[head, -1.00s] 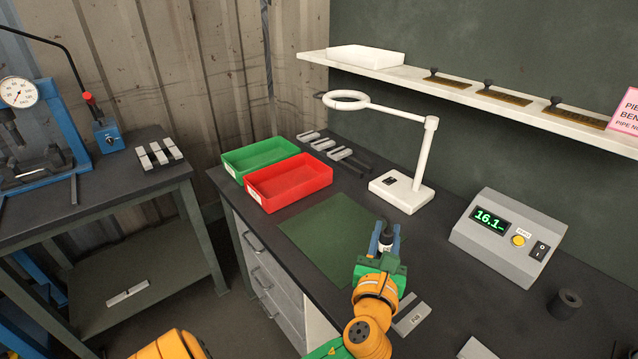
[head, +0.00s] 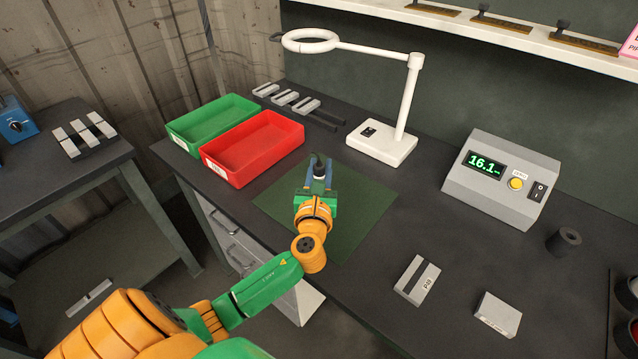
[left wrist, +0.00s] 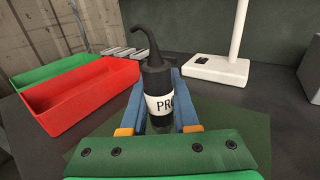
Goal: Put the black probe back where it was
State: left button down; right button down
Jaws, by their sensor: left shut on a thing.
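The black probe (head: 319,168) has a white band and a curved cable on top. It stands roughly upright in my left gripper (head: 318,182), whose blue fingers are shut on it above the green mat (head: 368,205). In the left wrist view the probe (left wrist: 158,62) shows white lettering band between the fingers (left wrist: 160,108); its lower tip is hidden behind the gripper. A black cylinder with a hole in its top (head: 564,242) stands empty at the right of the bench. My right gripper is out of view.
Red (head: 255,150) and green (head: 212,124) trays stand left of the mat. A white magnifier lamp (head: 383,146) is behind it. The grey meter (head: 502,180) reads 16.1. A labelled grey block (head: 418,280) and a pale block (head: 497,314) lie at the front right.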

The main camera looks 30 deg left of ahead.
aim_at(320, 177)
pick_arm(q)
jog(key=f, duration=0.2)
jog(key=f+b, duration=0.1)
jog(key=shift+w+a+f, duration=0.1)
jog(key=shift+w+a, duration=0.1)
jog(key=shift+w, duration=0.05)
jog(key=shift+d+f, duration=0.1)
jog(key=shift+f, duration=0.25)
jog(key=shift+f, duration=0.2)
jog(key=c, duration=0.7)
grip_release()
jog(key=shift+r, duration=0.1)
jog(key=shift+r, duration=0.1)
